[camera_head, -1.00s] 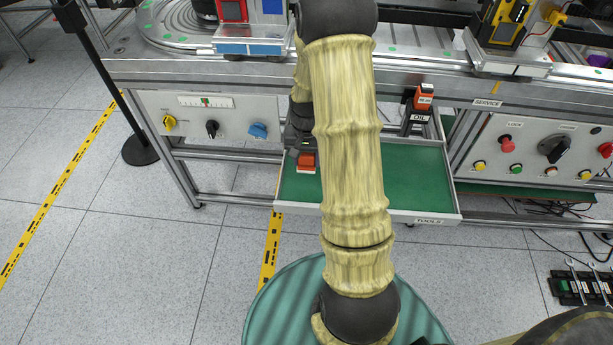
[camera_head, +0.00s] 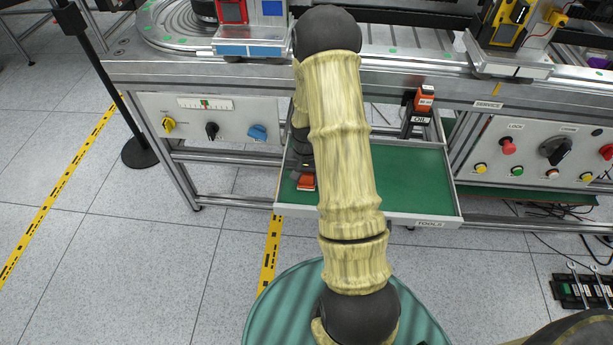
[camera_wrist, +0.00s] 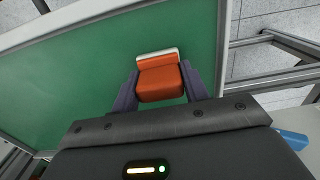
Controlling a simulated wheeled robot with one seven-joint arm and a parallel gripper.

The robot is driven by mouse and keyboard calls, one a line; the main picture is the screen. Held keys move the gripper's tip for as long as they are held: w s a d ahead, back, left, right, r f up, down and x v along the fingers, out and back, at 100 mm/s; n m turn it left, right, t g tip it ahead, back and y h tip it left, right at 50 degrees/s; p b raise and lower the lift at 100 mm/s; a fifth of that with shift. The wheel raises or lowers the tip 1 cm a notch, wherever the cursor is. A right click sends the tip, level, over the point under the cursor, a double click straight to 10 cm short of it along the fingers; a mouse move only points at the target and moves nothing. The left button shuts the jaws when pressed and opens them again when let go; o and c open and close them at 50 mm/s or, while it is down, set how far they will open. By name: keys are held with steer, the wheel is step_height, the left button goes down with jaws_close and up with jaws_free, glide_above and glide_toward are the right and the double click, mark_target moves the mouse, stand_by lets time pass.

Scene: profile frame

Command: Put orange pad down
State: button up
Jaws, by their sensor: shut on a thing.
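The orange pad (camera_wrist: 160,82) is between the two fingers of my gripper (camera_wrist: 158,88) in the wrist view, with a whitish strip along its far edge. My gripper is shut on it. In the head view the orange pad (camera_head: 306,183) shows at the left end of the green-lined tools drawer (camera_head: 415,185), below my gripper. The pad is low over the green floor of the drawer; I cannot tell whether it touches. My arm hides part of the gripper and the middle of the drawer.
The green floor right of my arm is clear. Panels with knobs (camera_head: 211,130) and buttons (camera_head: 508,146) flank the drawer. A post (camera_head: 105,80) stands at the left.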

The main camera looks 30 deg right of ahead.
mark_target(308, 174)
steer(key=o, duration=1)
steer(key=shift+c, duration=0.2)
steer(key=shift+f, duration=0.15)
steer(key=shift+f+b, duration=0.15)
steer(key=shift+b, duration=0.4)
step_height(308, 174, up, 18)
steer(key=p, duration=0.3)
steer(key=shift+s, duration=0.2)
steer(key=shift+d+f, duration=0.1)
steer(key=shift+f, duration=0.05)
